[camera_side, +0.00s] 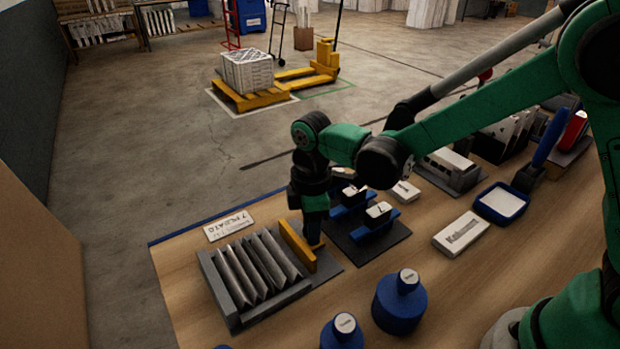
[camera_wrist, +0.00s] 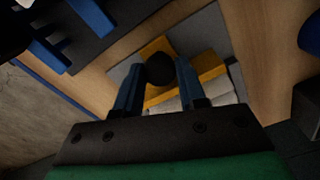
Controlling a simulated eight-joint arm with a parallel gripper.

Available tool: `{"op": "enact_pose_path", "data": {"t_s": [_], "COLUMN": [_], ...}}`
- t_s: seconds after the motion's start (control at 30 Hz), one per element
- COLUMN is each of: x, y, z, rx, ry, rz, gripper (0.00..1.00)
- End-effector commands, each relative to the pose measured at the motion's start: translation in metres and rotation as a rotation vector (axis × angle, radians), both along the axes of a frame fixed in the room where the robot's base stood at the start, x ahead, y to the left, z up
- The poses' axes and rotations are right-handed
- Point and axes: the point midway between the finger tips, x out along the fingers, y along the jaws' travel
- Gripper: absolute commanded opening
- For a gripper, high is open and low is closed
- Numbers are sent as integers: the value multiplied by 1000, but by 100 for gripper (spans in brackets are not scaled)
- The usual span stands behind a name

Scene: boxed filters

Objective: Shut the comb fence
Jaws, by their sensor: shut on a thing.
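The comb fence (camera_side: 296,245) is a yellow bar at the right end of a grey tray (camera_side: 232,318). It stands a little apart from the grey pleats (camera_side: 258,264) in the tray. My gripper (camera_side: 313,240) is at the fence's right side, pointing down, shut on a part of it. In the wrist view, the blue fingers (camera_wrist: 158,80) stand on either side of a dark round knob (camera_wrist: 160,69), with the yellow fence (camera_wrist: 205,68) behind it. The fingertips' exact contact is partly hidden.
A card reading "7 PLEATS" (camera_side: 229,226) lies behind the tray. Blue stands on a dark mat (camera_side: 378,246) are close on the right. Blue round containers (camera_side: 399,303) stand in front. The table's edge runs along the back left.

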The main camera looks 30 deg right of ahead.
Motion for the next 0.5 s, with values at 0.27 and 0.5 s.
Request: {"op": "enact_pose_path", "data": {"t_s": [0.27, 0.5], "x": [0, 0], "y": [17, 17], "z": [0, 0], "rx": [4, 5], "ry": [0, -1], "rz": [3, 4], "gripper": [0, 49]}}
